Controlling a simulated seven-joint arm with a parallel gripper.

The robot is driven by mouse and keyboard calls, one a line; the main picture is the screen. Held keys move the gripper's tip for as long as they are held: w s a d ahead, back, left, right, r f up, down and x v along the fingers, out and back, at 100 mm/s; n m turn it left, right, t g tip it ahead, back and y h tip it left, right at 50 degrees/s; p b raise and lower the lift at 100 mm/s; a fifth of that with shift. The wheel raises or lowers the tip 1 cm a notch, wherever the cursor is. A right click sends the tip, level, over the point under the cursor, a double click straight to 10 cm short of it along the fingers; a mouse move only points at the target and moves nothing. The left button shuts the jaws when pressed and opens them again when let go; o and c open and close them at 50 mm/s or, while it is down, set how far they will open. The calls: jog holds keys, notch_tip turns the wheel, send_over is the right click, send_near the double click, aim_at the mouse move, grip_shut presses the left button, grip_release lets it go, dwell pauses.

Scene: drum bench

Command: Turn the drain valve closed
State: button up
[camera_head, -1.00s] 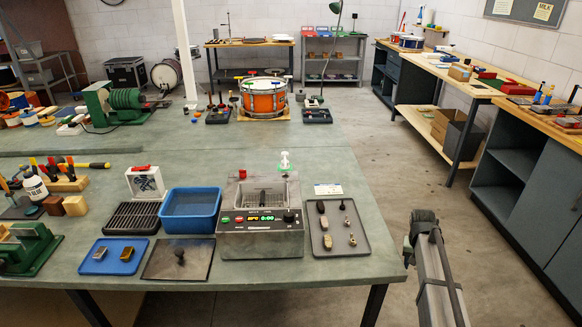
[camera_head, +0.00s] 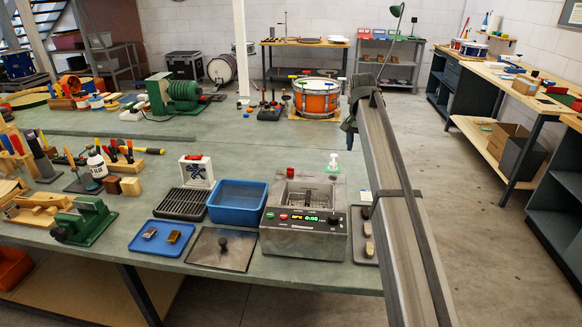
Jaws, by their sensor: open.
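A grey bench-top cleaning tank (camera_head: 303,238) with a green lit display, buttons and a black knob stands near the front edge of the green table. A small red piece (camera_head: 290,172) stands up at its back left; I cannot tell if it is the drain valve's handle. No other part is clearly a drain valve. My arm (camera_head: 392,200) rises along the right of the tank, with a dark joint at its upper end. My gripper cannot be made out.
A blue basin (camera_head: 237,203) and a black rack (camera_head: 185,201) stand left of the tank. A dark plate with a knob (camera_head: 222,250) lies in front of the basin. My arm partly hides a grey tray (camera_head: 362,255) of small parts. A drum (camera_head: 316,101) stands farther back.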

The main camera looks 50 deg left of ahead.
notch_tip(320, 180, up, 5)
jog(key=g, duration=0.2)
send_over(291, 171)
jog(key=shift+h, duration=0.3)
jog(key=f, duration=1.4)
jog(key=shift+w+a, duration=0.1)
jog(key=shift+a, duration=0.1)
grip_shut()
